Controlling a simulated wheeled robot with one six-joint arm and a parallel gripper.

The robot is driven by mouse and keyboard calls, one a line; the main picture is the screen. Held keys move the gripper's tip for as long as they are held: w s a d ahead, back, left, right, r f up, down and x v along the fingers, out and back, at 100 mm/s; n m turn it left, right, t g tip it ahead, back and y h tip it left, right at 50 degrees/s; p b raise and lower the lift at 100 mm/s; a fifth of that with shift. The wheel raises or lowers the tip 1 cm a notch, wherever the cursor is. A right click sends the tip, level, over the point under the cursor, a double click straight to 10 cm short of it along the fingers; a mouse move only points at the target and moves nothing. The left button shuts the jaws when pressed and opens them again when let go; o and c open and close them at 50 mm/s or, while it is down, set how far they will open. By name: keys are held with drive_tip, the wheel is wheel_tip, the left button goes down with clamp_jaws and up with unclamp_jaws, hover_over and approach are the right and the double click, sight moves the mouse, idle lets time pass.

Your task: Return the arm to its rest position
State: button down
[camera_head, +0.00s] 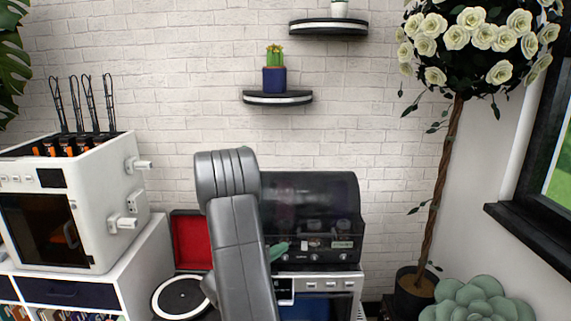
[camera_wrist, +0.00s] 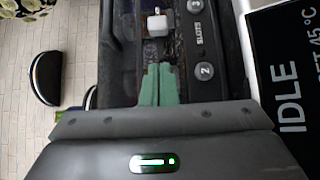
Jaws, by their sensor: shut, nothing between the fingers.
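My arm rises in front of the head camera as thick grey links, bent over at the top. My gripper (camera_wrist: 159,72) has green fingers that lie together with nothing between them, seen in the wrist view. A green fingertip part (camera_head: 279,248) also shows in the head view, just right of my arm. The fingers point at the front of a dark box with a smoky clear lid (camera_head: 320,195). Whether they touch it I cannot tell. My arm hides the box's left part.
A white printer (camera_head: 105,205) stands on a white cabinet at left. A red-lined case (camera_head: 190,238) and a black disc (camera_head: 182,297) lie near my arm. A potted rose tree (camera_head: 440,180) and a succulent (camera_head: 475,300) are at right. Wall shelves (camera_head: 278,98) hang above.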

drive_tip(key=shift+a+f+b, duration=0.15)
drive_tip(key=shift+a+b, duration=0.15)
drive_tip(key=shift+b, duration=0.15)
drive_tip(key=shift+a+b, duration=0.3)
drive_tip(key=shift+a, duration=0.6)
drive_tip(key=shift+d+r, duration=0.15)
drive_tip(key=shift+r, duration=0.05)
drive_tip(key=shift+d, duration=0.25)
drive_tip(key=shift+d+f, duration=0.2)
drive_tip(key=shift+d, duration=0.75)
drive_tip(key=shift+a+f+b, duration=0.1)
drive_tip(key=shift+f+b, duration=0.05)
drive_tip(key=shift+b, duration=0.3)
drive_tip(key=shift+s+a+b, duration=0.2)
drive_tip(key=shift+a+b, duration=0.15)
drive_tip(key=shift+b, duration=0.55)
drive_tip(key=shift+s+a+b, duration=0.1)
drive_tip(key=shift+b, duration=0.75)
